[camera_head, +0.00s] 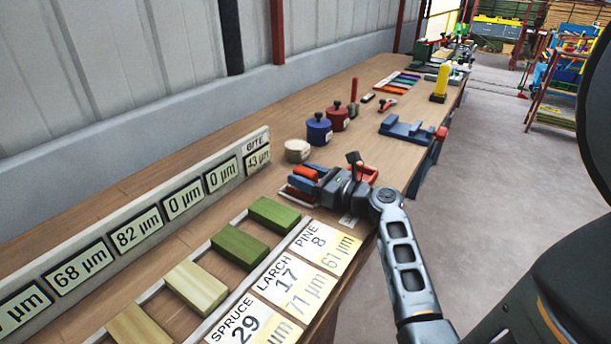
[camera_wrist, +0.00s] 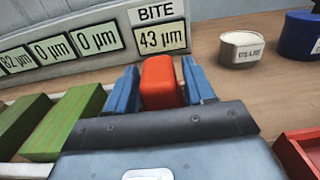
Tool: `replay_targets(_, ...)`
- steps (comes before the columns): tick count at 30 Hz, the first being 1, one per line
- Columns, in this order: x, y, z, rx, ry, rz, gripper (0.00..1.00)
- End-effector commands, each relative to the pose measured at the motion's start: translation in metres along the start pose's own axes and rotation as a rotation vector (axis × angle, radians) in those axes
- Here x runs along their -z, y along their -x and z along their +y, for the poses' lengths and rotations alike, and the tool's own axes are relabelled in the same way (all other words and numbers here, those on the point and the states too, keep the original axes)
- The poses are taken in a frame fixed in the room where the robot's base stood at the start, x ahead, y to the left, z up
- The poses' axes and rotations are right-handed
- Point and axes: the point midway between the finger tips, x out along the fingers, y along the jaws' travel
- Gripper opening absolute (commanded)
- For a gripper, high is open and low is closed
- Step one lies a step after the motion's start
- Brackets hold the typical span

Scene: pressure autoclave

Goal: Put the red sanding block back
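The red sanding block (camera_wrist: 161,82) sits between the two blue fingers of my gripper (camera_wrist: 162,85) in the wrist view. The fingers appear to press on both its sides, so my gripper is shut on it. In the head view, my gripper (camera_head: 306,178) is over the bench, with the red block (camera_head: 305,172) showing between the blue fingers. It is right of the green wood blocks and in front of the cream tin. The block's underside is hidden, so I cannot tell whether it touches anything below.
A red tray (camera_head: 366,174) lies right of my gripper, at the bench edge. A cream tin (camera_head: 297,150), a blue pot (camera_head: 319,130) and a red pot (camera_head: 337,117) stand behind. Wood blocks (camera_head: 240,246) line the left rack. A display board (camera_head: 138,228) runs along the back.

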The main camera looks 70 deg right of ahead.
Motion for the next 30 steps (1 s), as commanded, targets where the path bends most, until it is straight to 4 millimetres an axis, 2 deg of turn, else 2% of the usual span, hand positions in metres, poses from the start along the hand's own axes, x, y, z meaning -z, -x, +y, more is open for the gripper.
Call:
replay_targets(3, 0.000, 0.000, 0.000, 0.000, 0.000, 0.000, 0.64)
replay_targets(12, -0.005, 0.000, 0.000, 0.000, 0.001, -0.001, 0.64)
replay_targets(14, -0.002, 0.006, 0.000, 0.001, 0.000, 0.000, 0.64)
replay_targets(17, -0.001, 0.021, 0.000, 0.003, -0.001, 0.002, 0.64)
replay_targets(24, -0.001, 0.071, -0.001, 0.003, 0.000, 0.001, 0.64)
replay_targets(30, -0.002, 0.104, 0.000, 0.002, 0.000, 0.000, 0.64)
